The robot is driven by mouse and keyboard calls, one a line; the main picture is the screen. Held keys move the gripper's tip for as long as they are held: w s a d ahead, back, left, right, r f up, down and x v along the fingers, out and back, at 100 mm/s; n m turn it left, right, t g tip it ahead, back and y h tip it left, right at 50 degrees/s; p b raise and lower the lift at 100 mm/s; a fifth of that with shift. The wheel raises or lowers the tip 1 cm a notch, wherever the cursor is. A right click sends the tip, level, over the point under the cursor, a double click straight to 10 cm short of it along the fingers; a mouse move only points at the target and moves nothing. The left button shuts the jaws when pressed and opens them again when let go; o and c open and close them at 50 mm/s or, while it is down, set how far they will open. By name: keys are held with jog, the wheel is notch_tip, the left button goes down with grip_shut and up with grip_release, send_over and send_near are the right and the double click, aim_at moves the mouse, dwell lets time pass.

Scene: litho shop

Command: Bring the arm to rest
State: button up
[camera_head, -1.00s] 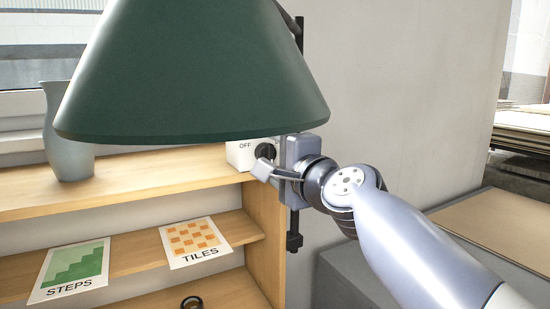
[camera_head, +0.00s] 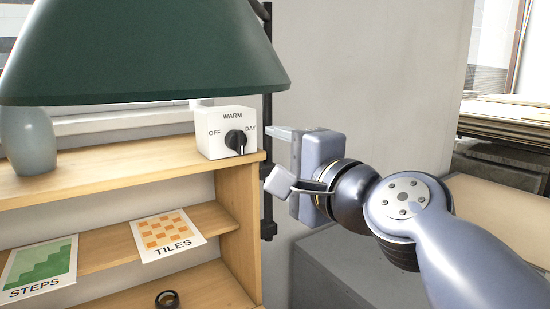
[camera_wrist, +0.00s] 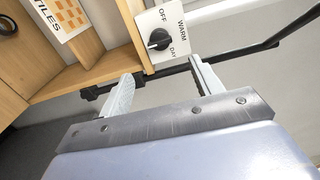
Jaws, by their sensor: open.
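My gripper (camera_head: 270,157) is open and empty, in the air to the right of the white dial box (camera_head: 212,146) and nearer to me. Its two fingers point left in the head view. My arm stretches in from the lower right. In the wrist view the open fingers (camera_wrist: 162,76) show with a gap between them, and the dial box (camera_wrist: 176,27) lies beyond them, untouched. The box has a black knob (camera_head: 236,140) and the words OFF, WARM and DAY. I cannot tell for sure which word the knob points to.
A wooden shelf unit (camera_head: 110,170) holds the box, a grey-blue vase (camera_head: 28,142), a STEPS card (camera_head: 40,270), a TILES card (camera_head: 167,234) and a black ring (camera_head: 167,299). A green lampshade (camera_head: 140,55) hangs above. A dark upright pole (camera_head: 268,90) stands behind my gripper.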

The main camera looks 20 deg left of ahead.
aim_at(241, 141)
jog(key=shift+w+a, duration=0.1)
jog(key=p+x, duration=0.1)
jog(key=x, duration=0.9)
jog(key=shift+w+a, duration=0.15)
jog(key=shift+a, duration=0.1)
jog(key=shift+w+a, duration=0.1)
jog(key=shift+f+n, duration=0.1)
jog(key=shift+n, duration=0.5)
jog(key=shift+n+b, duration=0.45)
jog(key=shift+n, duration=0.75)
jog(key=n, duration=0.3)
jog(key=n+b, duration=0.1)
jog(key=n, duration=0.3)
jog(key=shift+r+b, duration=0.25)
jog(key=shift+b, duration=0.05)
jog(key=n, duration=0.5)
jog(key=shift+s+b, duration=0.25)
jog(key=shift+b, duration=0.05)
jog(key=n, duration=0.5)
jog(key=shift+r+n, duration=0.1)
jog(key=shift+n, duration=0.2)
